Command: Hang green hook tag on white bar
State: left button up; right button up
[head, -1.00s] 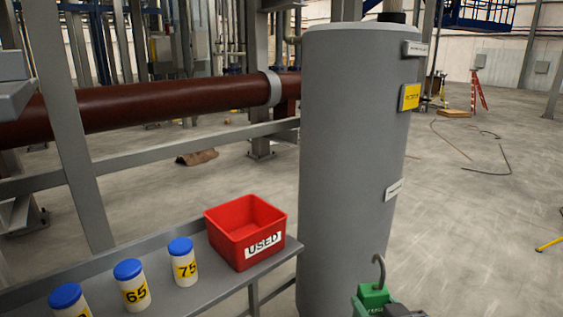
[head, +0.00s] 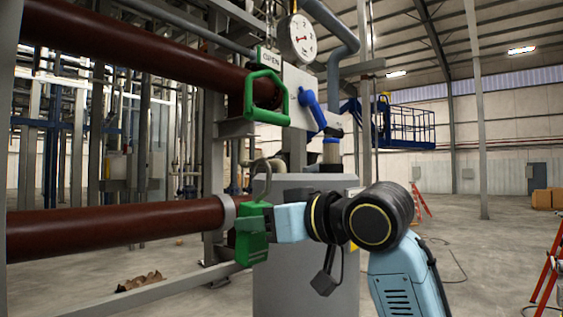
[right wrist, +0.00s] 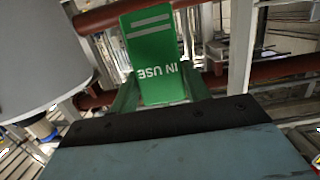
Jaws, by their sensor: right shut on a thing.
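The green hook tag (head: 252,248) is held by my right gripper (head: 258,222) in the middle of the head view, with its grey hook pointing up. In the right wrist view the tag (right wrist: 152,48) reads IN USE and sits between the fingers. I cannot make out a clearly white bar. My left gripper is not in view.
A grey tank (head: 300,270) stands behind my right arm. Dark red pipes (head: 110,228) run at the left. A blue lever (head: 311,108) and a round gauge (head: 299,38) are right of the green handle.

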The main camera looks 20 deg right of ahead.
jog(key=s+a+r+n+g+y+p, duration=0.1)
jog(key=s+r+y, duration=0.1)
jog(key=s+r, duration=0.55)
jog(key=s+r+n+g+y+p, duration=0.1)
jog(key=s+r, duration=0.3)
jog(key=r, duration=0.6)
jog(key=s+a+r+n+g+y+p, duration=0.1)
jog(key=s+r+n+y, duration=0.1)
jog(key=s+r, duration=0.55)
jog(key=w+a+r+p, duration=0.1)
jog(key=w+a+p, duration=0.3)
jog(key=w, duration=0.3)
jog(key=w+a+r+p, duration=0.2)
jog(key=w+a+p, duration=0.2)
jog(key=w, duration=0.3)
jog(key=shift+w+a+r, duration=0.2)
jog(key=shift+a+r, duration=0.05)
jog(key=shift+a, duration=0.25)
jog(key=o, duration=1.1)
